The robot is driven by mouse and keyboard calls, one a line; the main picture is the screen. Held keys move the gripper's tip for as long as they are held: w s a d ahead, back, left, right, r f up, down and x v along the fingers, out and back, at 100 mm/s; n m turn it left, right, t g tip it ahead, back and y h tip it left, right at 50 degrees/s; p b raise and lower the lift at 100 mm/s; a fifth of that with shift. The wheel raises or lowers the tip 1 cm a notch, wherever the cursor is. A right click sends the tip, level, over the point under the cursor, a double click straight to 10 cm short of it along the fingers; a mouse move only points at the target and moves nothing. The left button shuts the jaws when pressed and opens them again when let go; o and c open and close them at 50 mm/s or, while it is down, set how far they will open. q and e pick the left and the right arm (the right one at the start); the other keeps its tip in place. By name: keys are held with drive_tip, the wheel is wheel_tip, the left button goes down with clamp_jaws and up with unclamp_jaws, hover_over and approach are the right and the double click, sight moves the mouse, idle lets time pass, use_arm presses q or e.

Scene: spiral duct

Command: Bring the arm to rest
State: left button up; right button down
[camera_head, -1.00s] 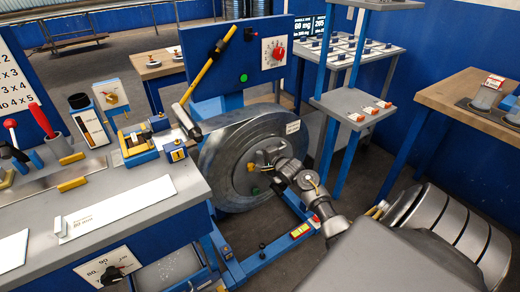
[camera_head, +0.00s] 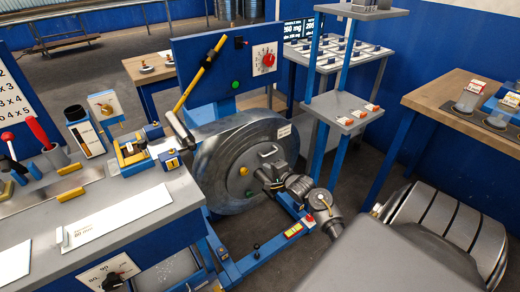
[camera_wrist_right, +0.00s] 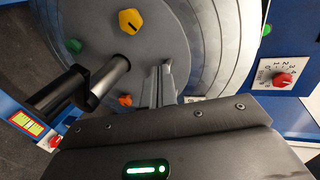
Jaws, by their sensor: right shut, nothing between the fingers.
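My right arm reaches in from the lower right of the head view to a large grey metal drum. My right gripper (camera_head: 266,178) is in front of the drum's round face plate (camera_head: 238,160), just below a small grey handle (camera_head: 269,152). In the right wrist view, the gripper's narrow fingers (camera_wrist_right: 162,84) are together with nothing between them. A dark-ended metal bar (camera_wrist_right: 104,82) stands out from the plate beside them, apart from the fingers. Yellow (camera_wrist_right: 130,21), orange (camera_wrist_right: 125,100) and green (camera_wrist_right: 73,46) knobs sit on the plate. My left gripper is not in view.
A blue panel with a red dial (camera_head: 268,58) and a yellow-handled lever (camera_head: 203,75) stands behind the drum. A grey workbench (camera_head: 120,185) is at the left. A blue-post shelf (camera_head: 340,110) is close on the right, a wooden table (camera_head: 460,95) beyond. Blue floor rails (camera_head: 255,255) run below.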

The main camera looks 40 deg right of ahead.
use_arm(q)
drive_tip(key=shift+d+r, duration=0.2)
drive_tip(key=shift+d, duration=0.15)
use_arm(e)
drive_tip(key=v, duration=0.4)
drive_tip(key=shift+s+a, duration=0.2)
drive_tip(key=shift+a, duration=0.2)
